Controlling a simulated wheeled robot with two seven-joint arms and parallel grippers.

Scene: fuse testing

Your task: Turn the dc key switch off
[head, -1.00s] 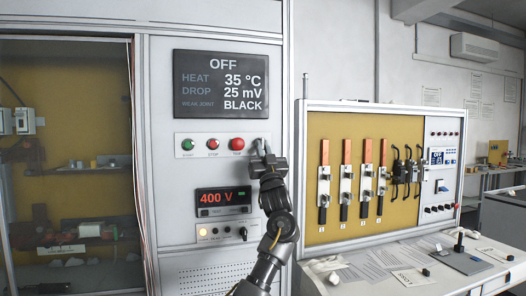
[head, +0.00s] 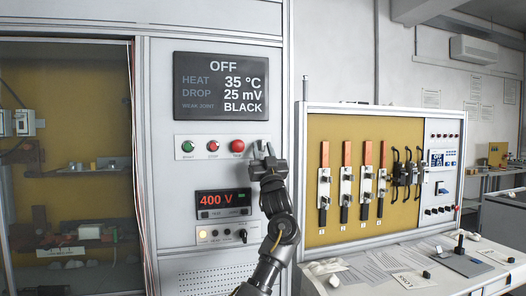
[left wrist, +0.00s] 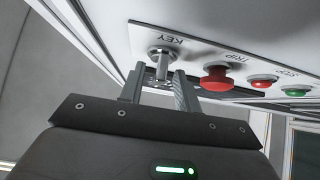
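In the head view my left gripper (head: 264,151) is at the right end of the button strip (head: 200,155) and hides most of the switch. My right gripper is not in view.
The red TRIP button (left wrist: 217,79) is close beside the right finger. Smaller red (head: 213,146) and green (head: 187,146) buttons lie further along. Above is a display (head: 221,86) reading OFF; below is a meter (head: 223,203) reading 400 V. A fuse board (head: 338,150) stands at right.

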